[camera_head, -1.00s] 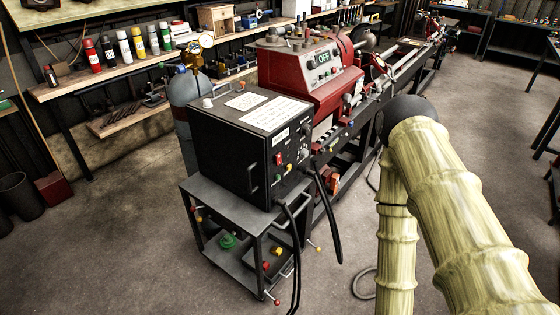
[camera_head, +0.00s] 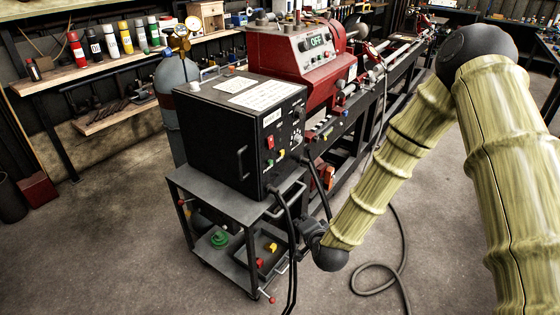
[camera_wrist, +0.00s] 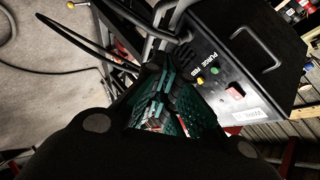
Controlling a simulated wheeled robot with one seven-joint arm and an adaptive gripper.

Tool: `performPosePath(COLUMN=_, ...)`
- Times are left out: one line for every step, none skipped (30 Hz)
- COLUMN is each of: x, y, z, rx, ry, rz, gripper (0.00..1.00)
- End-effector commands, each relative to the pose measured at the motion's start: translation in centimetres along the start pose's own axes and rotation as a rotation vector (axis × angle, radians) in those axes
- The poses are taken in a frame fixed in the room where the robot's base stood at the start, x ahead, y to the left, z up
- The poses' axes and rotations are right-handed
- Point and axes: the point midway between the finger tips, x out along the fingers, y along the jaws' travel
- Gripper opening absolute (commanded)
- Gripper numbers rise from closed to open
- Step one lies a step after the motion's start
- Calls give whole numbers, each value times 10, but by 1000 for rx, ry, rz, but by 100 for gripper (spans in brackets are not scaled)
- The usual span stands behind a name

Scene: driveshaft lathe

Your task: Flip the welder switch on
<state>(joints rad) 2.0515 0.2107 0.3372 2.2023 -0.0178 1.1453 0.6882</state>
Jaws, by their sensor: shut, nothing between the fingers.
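The welder is a black box (camera_head: 232,140) with white labels on top, standing on a grey cart. Its front panel carries a red switch (camera_head: 270,142), with yellow and green buttons below it. In the wrist view the red switch (camera_wrist: 235,92) is right of centre, beside the yellow and green buttons and the "PURGE" lettering. I cannot tell which way the switch is set. My gripper (camera_wrist: 160,85) is shut and empty, its dark, teal-padded fingers pointing toward the panel, apart from the switch. In the head view my dark wrist is low, right of the cart, and the fingers are hard to make out.
Black cables (camera_head: 287,235) hang from the welder's front, near my wrist. The cart (camera_head: 213,182) has a lower shelf with coloured parts. A red lathe (camera_head: 292,68) with an "OFF" display stands behind. A grey hose (camera_head: 385,268) lies on the floor at right.

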Motion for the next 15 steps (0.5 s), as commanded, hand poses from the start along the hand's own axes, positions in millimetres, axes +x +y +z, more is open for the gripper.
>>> performPosePath(x=14, y=-23, z=-11, rx=62, ry=42, rz=-67, gripper=0)
performPosePath(x=18, y=-39, z=-19, rx=99, ry=63, rz=-105, gripper=0)
performPosePath(x=22, y=-58, z=-28, rx=144, ry=88, rz=-151, gripper=0)
performPosePath(x=25, y=-72, z=-34, rx=176, ry=104, rz=-183, gripper=0)
performPosePath(x=26, y=-85, z=-40, rx=207, ry=119, rz=-215, gripper=0)
performPosePath(x=28, y=-99, z=-48, rx=243, ry=135, rz=-250, gripper=0)
performPosePath(x=28, y=-109, z=-53, rx=266, ry=146, rz=-275, gripper=0)
performPosePath(x=28, y=-118, z=-57, rx=287, ry=154, rz=-297, gripper=0)
performPosePath(x=28, y=-128, z=-62, rx=309, ry=163, rz=-321, gripper=0)
performPosePath(x=28, y=-134, z=-66, rx=324, ry=169, rz=-336, gripper=0)
performPosePath(x=28, y=-139, z=-68, rx=336, ry=174, rz=-348, gripper=0)
performPosePath(x=28, y=-144, z=-71, rx=348, ry=178, rz=-361, gripper=0)
performPosePath(x=27, y=-147, z=-72, rx=355, ry=180, rz=-368, gripper=0)
performPosePath(x=27, y=-149, z=-74, rx=360, ry=182, rz=-372, gripper=0)
performPosePath(x=27, y=-151, z=-74, rx=363, ry=183, rz=-376, gripper=0)
